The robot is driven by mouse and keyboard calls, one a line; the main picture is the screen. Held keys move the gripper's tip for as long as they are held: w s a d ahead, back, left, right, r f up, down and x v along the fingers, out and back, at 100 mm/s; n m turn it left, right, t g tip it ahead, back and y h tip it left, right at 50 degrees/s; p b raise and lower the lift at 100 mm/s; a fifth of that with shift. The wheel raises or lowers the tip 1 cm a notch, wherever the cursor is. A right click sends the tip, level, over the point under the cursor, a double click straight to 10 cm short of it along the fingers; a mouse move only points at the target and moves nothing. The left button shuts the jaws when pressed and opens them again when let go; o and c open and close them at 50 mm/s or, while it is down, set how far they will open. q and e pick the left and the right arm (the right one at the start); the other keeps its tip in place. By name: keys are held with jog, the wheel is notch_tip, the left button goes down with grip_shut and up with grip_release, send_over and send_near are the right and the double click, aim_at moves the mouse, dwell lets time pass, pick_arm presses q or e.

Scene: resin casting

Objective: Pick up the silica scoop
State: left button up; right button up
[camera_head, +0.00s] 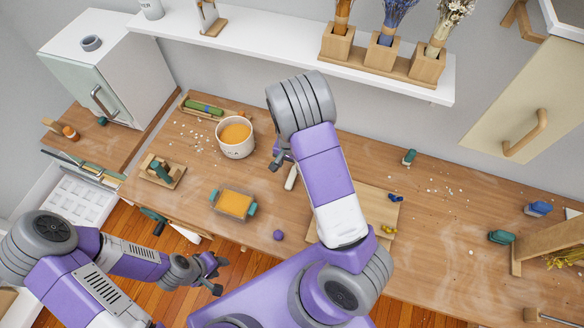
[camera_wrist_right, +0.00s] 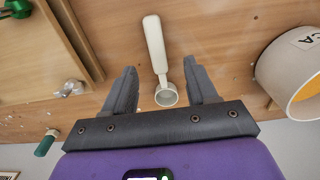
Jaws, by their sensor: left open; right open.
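The silica scoop, white with a long handle and a small round cup, lies on the wooden worktop; it shows in the right wrist view (camera_wrist_right: 154,45) and partly below my right gripper in the head view (camera_head: 291,178). My right gripper (camera_head: 281,158) is open above it. In the wrist view the fingers of this gripper (camera_wrist_right: 160,68) stand on either side of the scoop's cup end, with nothing held. My left gripper (camera_head: 214,271) is open and empty, in front of the worktop's near edge at the lower left.
A white pot (camera_head: 236,149) of orange beads stands left of the scoop. A clear box (camera_head: 233,204) with orange contents lies nearer me. A wooden board (camera_head: 372,208) lies to the right. A white shelf (camera_head: 280,50) runs above the back edge.

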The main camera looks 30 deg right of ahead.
aim_at(291, 178)
jog(key=f, duration=0.6)
jog(key=shift+s+d+f+b, duration=0.1)
jog(key=shift+s+f+b, duration=0.1)
jog(key=shift+s+b, duration=0.15)
jog(key=shift+f, duration=0.6)
jog(key=shift+c, duration=0.4)
grip_shut()
